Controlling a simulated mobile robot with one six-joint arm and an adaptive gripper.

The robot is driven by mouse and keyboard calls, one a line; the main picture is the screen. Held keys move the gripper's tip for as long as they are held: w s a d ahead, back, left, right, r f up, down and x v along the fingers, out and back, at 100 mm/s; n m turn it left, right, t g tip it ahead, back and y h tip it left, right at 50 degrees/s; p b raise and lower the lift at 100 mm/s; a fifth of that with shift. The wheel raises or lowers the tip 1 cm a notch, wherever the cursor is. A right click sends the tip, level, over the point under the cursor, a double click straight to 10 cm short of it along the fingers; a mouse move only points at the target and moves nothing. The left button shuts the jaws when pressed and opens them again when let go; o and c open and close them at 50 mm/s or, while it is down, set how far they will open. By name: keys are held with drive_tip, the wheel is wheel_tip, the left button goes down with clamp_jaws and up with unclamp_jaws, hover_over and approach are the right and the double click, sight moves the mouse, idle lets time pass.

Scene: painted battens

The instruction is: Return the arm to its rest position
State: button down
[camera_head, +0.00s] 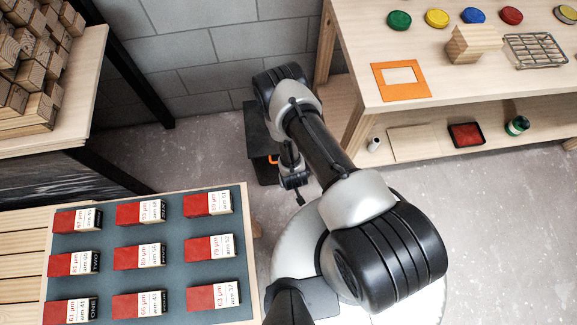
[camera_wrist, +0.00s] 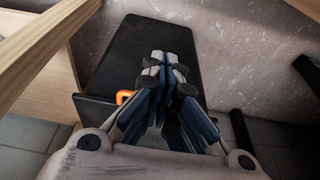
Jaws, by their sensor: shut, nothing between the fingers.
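My arm (camera_head: 325,140) reaches from the bottom right of the head view toward the wall, then bends down. My gripper (camera_head: 299,197) hangs at its end, small and pointing downward, over the floor side between the two work surfaces. In the wrist view my gripper (camera_wrist: 165,62) shows large in the middle, its fingertips together and nothing between them. It touches no block or table that I can see.
A grey mat (camera_head: 182,234) at lower left bears rows of red-and-white labelled blocks. A shelf (camera_head: 70,133) with wooden battens stands at upper left. A wooden table (camera_head: 355,60) at upper right holds paint pots, an orange frame (camera_head: 401,93) and a wire rack (camera_head: 535,50). Floor (camera_head: 480,215) is clear at right.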

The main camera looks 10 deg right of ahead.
drive_tip(key=w+a+r, duration=0.1)
drive_tip(key=w+r, duration=0.4)
drive_tip(key=r, duration=0.3)
drive_tip(key=w+a+r, duration=0.1)
drive_tip(key=w+r, duration=0.4)
drive_tip(key=r, duration=0.2)
drive_tip(key=w+d+r, duration=0.1)
drive_tip(key=w+r, duration=0.1)
drive_tip(key=r, duration=1)
drive_tip(key=w+r, duration=0.2)
drive_tip(key=r, duration=0.9)
drive_tip(key=s+d+r+t, duration=0.15)
drive_tip(key=s+r, duration=0.25)
drive_tip(key=r, duration=0.6)
drive_tip(key=s+d+r, duration=0.3)
drive_tip(key=s+r, duration=0.1)
drive_tip(key=r, duration=0.5)
drive_tip(key=s+d+r, duration=0.1)
drive_tip(key=s+r, duration=0.3)
drive_tip(key=s, duration=0.5)
drive_tip(key=s+d+r, duration=0.2)
drive_tip(key=s+r, duration=0.3)
drive_tip(key=s, duration=0.4)
